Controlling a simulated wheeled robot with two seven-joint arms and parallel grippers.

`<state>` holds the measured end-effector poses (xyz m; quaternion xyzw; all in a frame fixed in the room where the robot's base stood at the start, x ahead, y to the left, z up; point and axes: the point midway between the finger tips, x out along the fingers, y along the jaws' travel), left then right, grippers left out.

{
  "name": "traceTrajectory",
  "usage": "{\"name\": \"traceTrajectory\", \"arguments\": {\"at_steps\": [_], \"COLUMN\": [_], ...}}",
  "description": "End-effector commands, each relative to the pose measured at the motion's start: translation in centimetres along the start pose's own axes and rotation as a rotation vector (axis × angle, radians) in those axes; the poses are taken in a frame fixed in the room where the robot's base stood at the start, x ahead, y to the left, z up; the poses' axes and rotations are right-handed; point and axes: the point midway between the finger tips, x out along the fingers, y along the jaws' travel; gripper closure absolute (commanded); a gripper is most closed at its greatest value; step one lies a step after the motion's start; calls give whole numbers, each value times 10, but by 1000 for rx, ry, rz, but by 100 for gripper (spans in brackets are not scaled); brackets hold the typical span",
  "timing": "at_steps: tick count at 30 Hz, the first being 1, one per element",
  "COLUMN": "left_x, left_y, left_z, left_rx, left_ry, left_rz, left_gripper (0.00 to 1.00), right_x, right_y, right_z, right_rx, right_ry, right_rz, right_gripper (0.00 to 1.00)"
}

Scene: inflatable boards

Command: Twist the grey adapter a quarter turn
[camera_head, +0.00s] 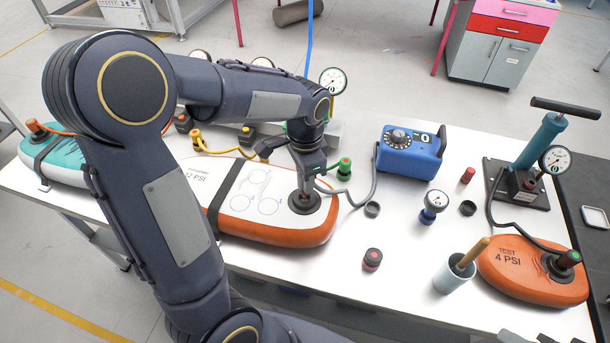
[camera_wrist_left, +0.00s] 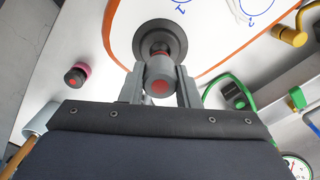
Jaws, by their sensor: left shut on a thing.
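A white board with an orange rim (camera_head: 230,228), marked "12 PSI", lies on the table under a black strap. A round black valve (camera_wrist_left: 176,42) sits near its right end. The grey adapter (camera_wrist_left: 160,78), with a red dot on its end, stands at this valve. My left gripper (camera_head: 307,188) reaches down over the valve and is shut on the adapter, one finger on each side, as the left wrist view (camera_wrist_left: 160,88) shows. Just where adapter and valve meet is hard to see. My right gripper is not in view.
A blue pump box (camera_head: 410,152) with a dial stands behind and right, its grey hose running near my gripper. Right are a small gauge (camera_head: 434,204), a cup (camera_head: 453,275), a hand pump (camera_head: 540,140) and an orange test board (camera_head: 530,275). A dark red-topped cap (camera_head: 372,259) lies in front.

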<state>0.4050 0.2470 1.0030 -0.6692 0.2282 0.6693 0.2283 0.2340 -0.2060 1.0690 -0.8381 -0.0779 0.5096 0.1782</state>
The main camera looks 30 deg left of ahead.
Motion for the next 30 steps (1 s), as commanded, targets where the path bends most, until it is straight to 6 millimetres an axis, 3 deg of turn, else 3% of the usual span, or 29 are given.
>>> {"name": "traceTrajectory", "arguments": {"at_steps": [8,21,30], "left_x": [-4,-39,-40], "left_y": [0,0,0], "left_z": [0,0,0], "left_rx": [0,0,0], "left_ry": [1,2,1], "left_rz": [0,-1,0], "left_gripper": [91,91,91], "right_x": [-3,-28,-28], "right_y": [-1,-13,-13], "right_z": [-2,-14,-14], "right_rx": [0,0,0], "right_ry": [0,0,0], "right_rz": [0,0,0], "right_gripper": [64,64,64]}}
